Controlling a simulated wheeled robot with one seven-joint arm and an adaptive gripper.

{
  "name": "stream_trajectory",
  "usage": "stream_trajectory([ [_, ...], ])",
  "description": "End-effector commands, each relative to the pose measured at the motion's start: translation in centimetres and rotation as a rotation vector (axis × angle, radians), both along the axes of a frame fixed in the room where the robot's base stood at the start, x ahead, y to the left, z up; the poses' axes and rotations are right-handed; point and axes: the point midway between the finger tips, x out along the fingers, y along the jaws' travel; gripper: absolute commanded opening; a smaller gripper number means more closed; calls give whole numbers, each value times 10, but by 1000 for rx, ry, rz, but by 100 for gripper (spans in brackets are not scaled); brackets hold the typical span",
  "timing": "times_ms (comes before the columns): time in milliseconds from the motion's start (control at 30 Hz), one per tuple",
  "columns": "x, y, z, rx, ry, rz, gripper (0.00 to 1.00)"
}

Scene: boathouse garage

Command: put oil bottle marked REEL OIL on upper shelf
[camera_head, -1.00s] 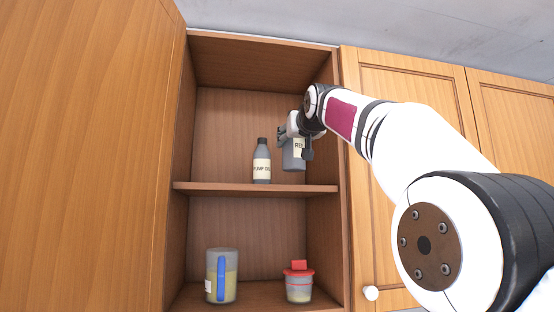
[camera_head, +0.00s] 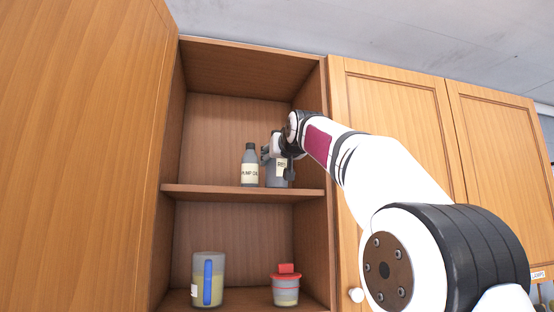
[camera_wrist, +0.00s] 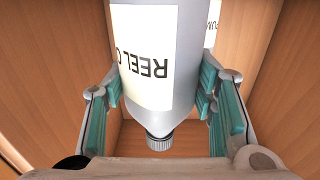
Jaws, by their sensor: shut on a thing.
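The grey REEL OIL bottle (camera_head: 277,178) with a cream label is upright at the right of the upper shelf (camera_head: 220,194), its base level with the shelf board. I cannot tell for sure whether it touches. My gripper (camera_head: 276,148) is shut on its upper part and hides some of it. In the wrist view the bottle (camera_wrist: 190,60) sits between the teal pads of the gripper (camera_wrist: 162,110), its ribbed cap towards the palm. The REEL label reads upside down there.
A grey PUMP OIL bottle (camera_head: 249,160) stands close on the left on the same shelf. Below are a measuring jug (camera_head: 208,280) with a blue handle and a red-lidded container (camera_head: 286,288). The shelf's left part is free. The cabinet's right wall (camera_head: 311,140) is close to my gripper.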

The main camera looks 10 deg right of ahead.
Motion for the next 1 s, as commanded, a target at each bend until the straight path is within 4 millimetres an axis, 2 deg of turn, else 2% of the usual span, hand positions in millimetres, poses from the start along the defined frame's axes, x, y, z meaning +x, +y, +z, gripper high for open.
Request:
stream_trajectory([
  [33,0,0,-1,0,-1,0,6],
  [67,0,0,-2,0,2,0,58],
  [100,0,0,-2,0,2,0,67],
  [133,0,0,-2,0,2,0,71],
  [600,-1,0,2,0,1,0,71],
  [767,-15,0,3,0,0,-1,71],
  [1000,-44,-1,2,0,-1,-1,71],
])
